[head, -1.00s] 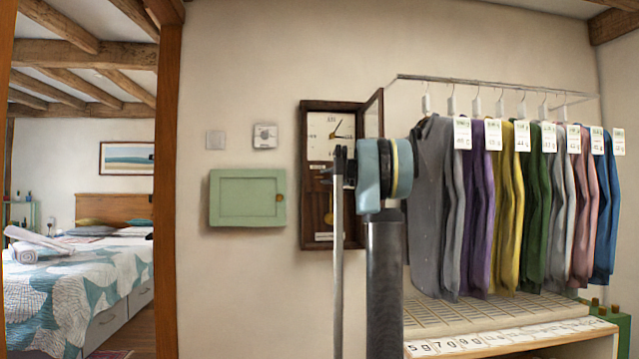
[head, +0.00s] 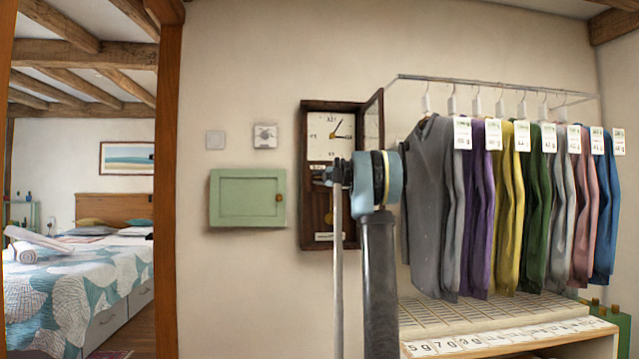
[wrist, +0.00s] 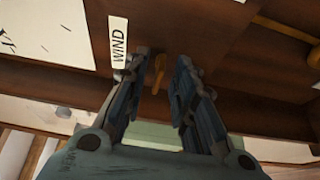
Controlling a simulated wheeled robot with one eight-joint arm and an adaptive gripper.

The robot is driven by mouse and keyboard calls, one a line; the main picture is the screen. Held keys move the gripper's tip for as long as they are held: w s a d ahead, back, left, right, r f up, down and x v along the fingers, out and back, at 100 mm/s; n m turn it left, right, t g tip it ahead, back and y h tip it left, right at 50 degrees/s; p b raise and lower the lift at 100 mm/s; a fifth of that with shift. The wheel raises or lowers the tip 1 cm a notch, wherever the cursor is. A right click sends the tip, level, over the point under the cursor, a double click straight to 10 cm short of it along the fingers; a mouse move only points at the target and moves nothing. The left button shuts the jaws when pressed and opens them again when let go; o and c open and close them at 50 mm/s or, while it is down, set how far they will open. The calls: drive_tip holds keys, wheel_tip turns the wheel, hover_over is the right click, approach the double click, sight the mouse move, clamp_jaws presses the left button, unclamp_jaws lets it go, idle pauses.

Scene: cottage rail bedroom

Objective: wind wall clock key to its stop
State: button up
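The wall clock (head: 330,122) has a dark wooden case, a white dial and a glazed door standing open to the right. Its brass winding key (wrist: 160,72) shows in the wrist view beside a white label reading WIND (wrist: 118,42). My gripper (wrist: 162,84) is open, with one finger on each side of the key. I see gaps between the key and both fingers; its depth relative to the fingertips is hard to judge. In the head view my gripper (head: 323,177) is in front of the clock's lower case, and my wrist hides part of it.
A green wall cabinet (head: 247,197) hangs left of the clock. A rail with several tagged garments (head: 520,200) stands close on the right, above a wooden bench (head: 545,336). The open clock door (head: 373,118) is just above my wrist.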

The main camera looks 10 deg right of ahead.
drive_tip(key=shift+c, duration=0.2)
clamp_jaws()
drive_tip(key=shift+r+n, duration=0.1)
drive_tip(key=shift+n, duration=0.2)
drive_tip(key=shift+n, duration=0.3)
drive_tip(key=shift+o, duration=0.2)
unclamp_jaws()
drive_tip(key=shift+w, duration=0.1)
